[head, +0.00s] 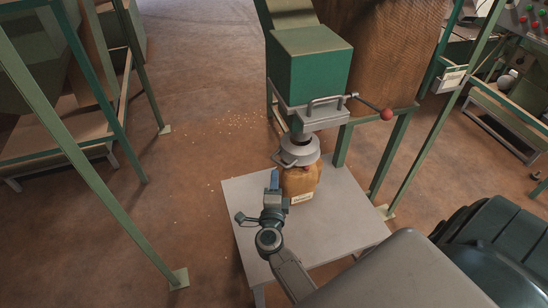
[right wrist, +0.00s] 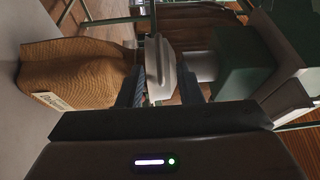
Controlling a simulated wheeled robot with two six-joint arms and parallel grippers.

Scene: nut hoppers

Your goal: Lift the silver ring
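The silver ring (head: 298,151) sits around the hopper's spout, just above the mouth of a tan sack (head: 302,181) with a white label. In the right wrist view the ring (right wrist: 159,66) shows edge-on, with the sack (right wrist: 80,75) to its left. My right gripper (head: 273,179) is in front and to the left of the sack, just below the ring. In the right wrist view its dark fingers (right wrist: 163,90) stand apart, with the ring's edge showing between them. I cannot tell if either finger touches it. My left gripper is not in view.
The sack stands on a pale table (head: 245,205). Above it hangs a green hopper (head: 310,75) with a metal handle and a red-knobbed lever (head: 386,114). Green posts stand left and right. Several small nuts (head: 235,125) lie scattered on the brown floor.

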